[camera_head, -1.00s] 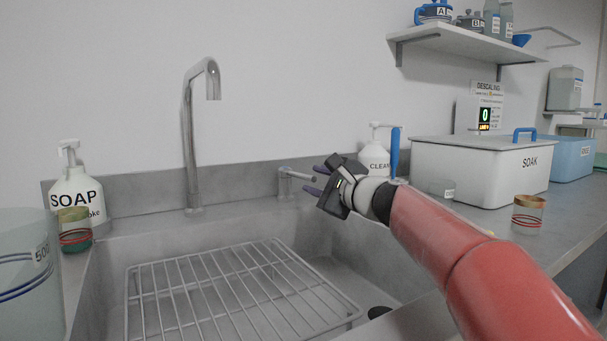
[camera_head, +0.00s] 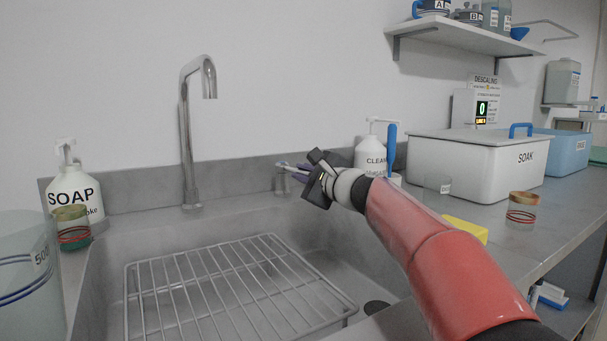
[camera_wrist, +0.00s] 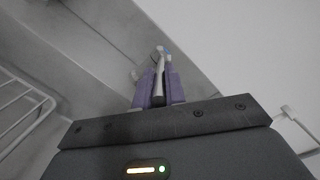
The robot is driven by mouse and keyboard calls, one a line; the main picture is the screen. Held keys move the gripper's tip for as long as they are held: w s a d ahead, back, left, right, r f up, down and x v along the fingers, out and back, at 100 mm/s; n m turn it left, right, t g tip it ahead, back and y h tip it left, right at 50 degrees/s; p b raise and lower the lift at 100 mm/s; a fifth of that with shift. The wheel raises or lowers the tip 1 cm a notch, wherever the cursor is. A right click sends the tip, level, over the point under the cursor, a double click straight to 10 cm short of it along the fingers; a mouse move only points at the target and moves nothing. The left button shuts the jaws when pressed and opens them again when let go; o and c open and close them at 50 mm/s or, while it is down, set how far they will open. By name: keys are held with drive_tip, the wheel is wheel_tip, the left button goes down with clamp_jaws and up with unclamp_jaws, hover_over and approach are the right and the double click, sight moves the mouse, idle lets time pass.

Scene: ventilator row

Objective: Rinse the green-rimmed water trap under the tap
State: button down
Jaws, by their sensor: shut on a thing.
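The curved metal tap (camera_head: 190,130) stands behind the sink, and no water shows from its spout. A small tap lever (camera_head: 282,180) sits on the back ledge to its right. My gripper (camera_head: 302,172) is at this lever; in the wrist view its purple fingers (camera_wrist: 158,92) are shut on the lever, whose tip has a blue mark (camera_wrist: 166,54). A jar with an olive-green upper band, red lines and green lower part (camera_head: 73,229) stands by the soap bottle at the left. I cannot tell whether it is the green-rimmed water trap. Nothing stands under the spout.
The empty wire rack (camera_head: 235,290) lies in the sink (camera_head: 120,255). A soap bottle (camera_head: 72,190) and a large clear container (camera_head: 25,275) are at the left. At the right are a SOAK box (camera_head: 470,165), a tan-rimmed jar (camera_head: 521,210), a clear cup (camera_head: 437,185) and a yellow sponge (camera_head: 466,228).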

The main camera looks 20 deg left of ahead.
drive_tip(key=w+n+g+y+p, duration=0.1)
drive_tip(key=d+n+g+p, duration=0.1)
drive_tip(key=g, duration=0.1)
drive_tip(key=shift+w+d+y, duration=0.1)
drive_tip(key=shift+w+y, duration=0.3)
drive_tip(key=c, duration=1.5)
unclamp_jaws()
drive_tip(key=shift+o, duration=0.2)
drive_tip(key=b+v, duration=0.2)
drive_tip(key=v, duration=0.6)
